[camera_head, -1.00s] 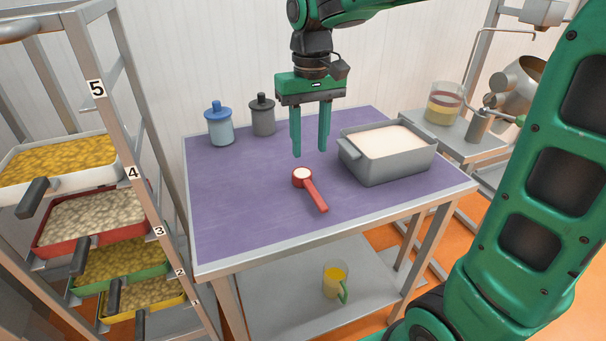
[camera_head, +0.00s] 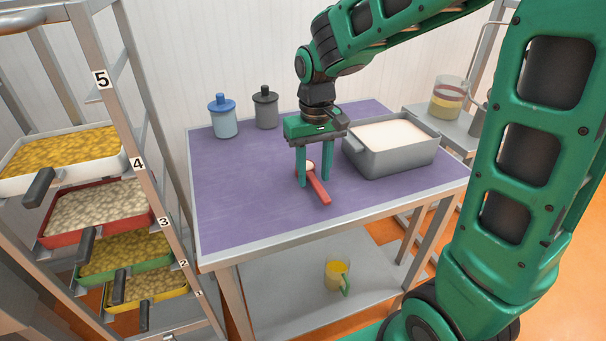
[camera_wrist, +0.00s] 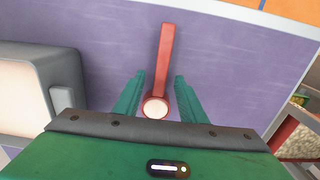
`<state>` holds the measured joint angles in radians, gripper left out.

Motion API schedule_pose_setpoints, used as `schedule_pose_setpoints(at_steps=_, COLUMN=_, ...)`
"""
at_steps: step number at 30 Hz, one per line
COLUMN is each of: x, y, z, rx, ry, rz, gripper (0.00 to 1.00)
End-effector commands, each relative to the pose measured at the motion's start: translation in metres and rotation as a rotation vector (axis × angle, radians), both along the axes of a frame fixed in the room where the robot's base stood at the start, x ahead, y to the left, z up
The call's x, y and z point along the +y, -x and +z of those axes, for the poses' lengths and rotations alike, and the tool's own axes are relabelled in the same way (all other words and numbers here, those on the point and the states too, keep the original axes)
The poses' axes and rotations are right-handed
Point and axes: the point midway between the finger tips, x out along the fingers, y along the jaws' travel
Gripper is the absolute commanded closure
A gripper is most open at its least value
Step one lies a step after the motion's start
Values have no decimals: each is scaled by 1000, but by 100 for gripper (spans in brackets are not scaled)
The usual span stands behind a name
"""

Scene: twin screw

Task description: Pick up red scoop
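The red scoop (camera_head: 318,188) lies on the purple table top (camera_head: 240,200), its handle pointing toward the front edge. Its round bowl holds something white. My gripper (camera_head: 314,183) is low over the scoop, pointing down, with its two green fingers apart. In the wrist view the scoop (camera_wrist: 166,60) lies with its bowl end between the open fingers (camera_wrist: 158,85) and its handle reaching away. Gaps show on both sides, so the fingers do not grip it. In the head view the fingers partly hide the scoop's bowl.
A grey bin of white powder (camera_head: 390,155) stands close to the right of my gripper. A blue jar (camera_head: 223,122) and a dark grey jar (camera_head: 265,110) stand at the back. A rack of trays (camera_head: 100,210) is at left. The table's left part is clear.

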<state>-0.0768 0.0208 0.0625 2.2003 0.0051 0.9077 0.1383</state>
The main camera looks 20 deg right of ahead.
Motion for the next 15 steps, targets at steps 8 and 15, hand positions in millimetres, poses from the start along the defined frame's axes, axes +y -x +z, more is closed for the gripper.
schedule_pose_setpoints(at_steps=8, x=0, y=0, z=-2, rx=0, ry=0, rz=1, gripper=70)
schedule_pose_setpoints(at_steps=15, x=0, y=0, z=-1, rx=0, ry=0, rz=1, gripper=100)
